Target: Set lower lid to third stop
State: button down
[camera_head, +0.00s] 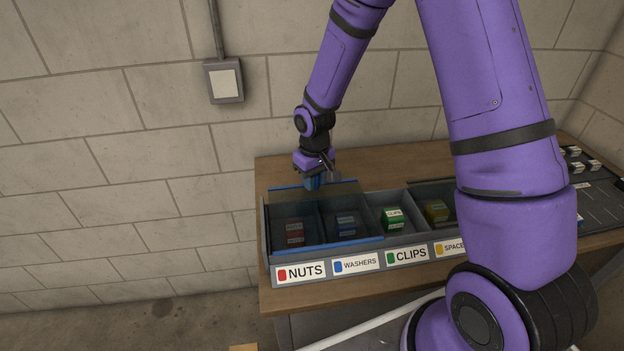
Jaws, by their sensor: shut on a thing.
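A long grey bin (263,231) with several compartments stands on a wooden table. A dark see-through lid (320,208) with blue edges lies over the nuts and washers compartments at its left end. The clips compartment is uncovered. My gripper (318,177) is at the lid's back edge, shut on a blue part there that looks like the lid's handle (313,183). The fingers are small and partly hide that part.
Front labels read nuts (300,272), washers (356,262), clips (407,254) and spacers, partly hidden. Small boxes lie inside, including a green one (392,216) and a yellow one (437,210). A dark slotted tray (598,203) is at right. A block wall stands behind.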

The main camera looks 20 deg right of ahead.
jog(key=s+d, duration=0.1)
jog(key=d, duration=0.7)
jog(key=s+d, duration=0.2)
jog(key=d, duration=0.6)
jog(key=s+d, duration=0.1)
jog(key=d, duration=0.7)
jog(key=shift+s+d, duration=0.1)
jog(key=shift+s, duration=0.3)
jog(key=c, duration=0.9)
grip_release()
notch_tip(320, 180, up, 11)
jog(key=shift+f, duration=0.1)
